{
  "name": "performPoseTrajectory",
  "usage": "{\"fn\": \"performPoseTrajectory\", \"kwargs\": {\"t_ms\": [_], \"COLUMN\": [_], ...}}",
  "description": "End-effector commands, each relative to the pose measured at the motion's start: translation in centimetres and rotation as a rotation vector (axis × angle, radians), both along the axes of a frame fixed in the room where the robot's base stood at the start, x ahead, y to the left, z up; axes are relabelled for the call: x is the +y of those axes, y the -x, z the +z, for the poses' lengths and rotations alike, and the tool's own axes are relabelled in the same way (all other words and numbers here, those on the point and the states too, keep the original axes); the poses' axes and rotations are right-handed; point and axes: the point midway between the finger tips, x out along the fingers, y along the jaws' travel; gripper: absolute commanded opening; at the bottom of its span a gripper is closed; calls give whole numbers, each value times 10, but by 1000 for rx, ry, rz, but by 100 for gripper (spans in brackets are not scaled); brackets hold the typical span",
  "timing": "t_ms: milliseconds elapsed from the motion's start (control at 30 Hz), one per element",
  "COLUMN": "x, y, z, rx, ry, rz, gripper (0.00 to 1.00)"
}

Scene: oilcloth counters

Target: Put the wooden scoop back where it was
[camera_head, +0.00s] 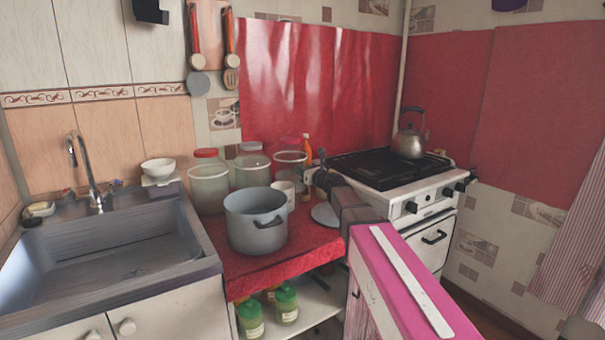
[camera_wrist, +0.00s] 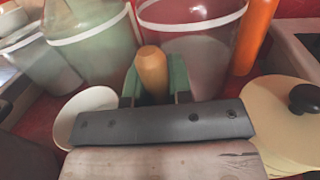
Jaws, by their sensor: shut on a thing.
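My gripper (camera_head: 314,177) reaches over the red counter, among the jars, white mug and pot lid. In the wrist view its green fingers (camera_wrist: 155,82) are shut on a light wooden handle, which I take to be the wooden scoop (camera_wrist: 152,68). Only the rounded handle end shows; the rest is hidden behind the gripper. I cannot make out the scoop in the head view, nor whether it touches the counter. The white mug (camera_head: 283,193) stands left of my gripper; it also shows in the wrist view (camera_wrist: 83,112).
A grey pot (camera_head: 256,222) stands at the counter's front. Glass jars (camera_head: 209,186) and an orange bottle (camera_head: 306,147) stand close behind. A pot lid (camera_head: 325,215) with a dark knob lies close right. The stove (camera_head: 390,172) holds a kettle (camera_head: 408,143). Little counter is free.

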Motion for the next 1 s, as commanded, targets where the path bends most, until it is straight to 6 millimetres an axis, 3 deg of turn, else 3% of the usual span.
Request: {"fn": "performPoseTrajectory", "kwargs": {"t_ms": [433, 467, 533, 900, 1000], "x": [0, 0, 0, 0, -8], "y": [0, 0, 0, 0, 10], "z": [-11, -11, -11, -7, -9], "rx": [0, 0, -1, -1, -1], "ry": [0, 0, 0, 0, 1], "rz": [0, 0, 0, 0, 0], "gripper": [0, 23, 45, 45, 45]}}
